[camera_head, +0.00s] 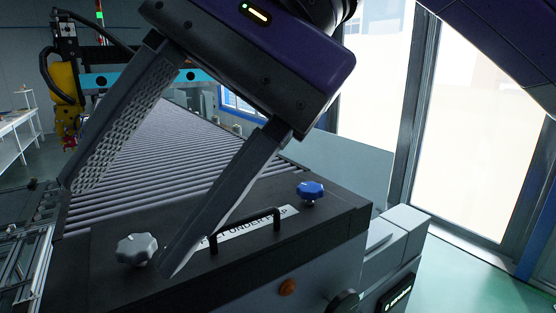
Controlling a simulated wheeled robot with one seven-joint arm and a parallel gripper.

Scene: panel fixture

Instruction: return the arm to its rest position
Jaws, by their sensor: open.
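My gripper (122,232) hangs large in the head view, its two long dark fingers spread wide apart with nothing between their tips. Its dark purple body (255,60) is at the top, tilted. The right finger's tip shows in front of the black panel (340,205), close beside the grey knob (137,249) in the picture; whether it touches the panel or knob cannot be told. The left finger shows against the roller bed. A blue knob (311,190) and a black bar handle (245,228) sit on the panel. The right finger hides part of the label (262,228) by the handle.
A roller conveyor (190,155) runs back behind the panel. A yellow and black machine (66,85) stands at back left, near a white table (18,135). An orange button (287,287) and a black knob (343,301) are on the front face. Green floor (480,265) at right is clear.

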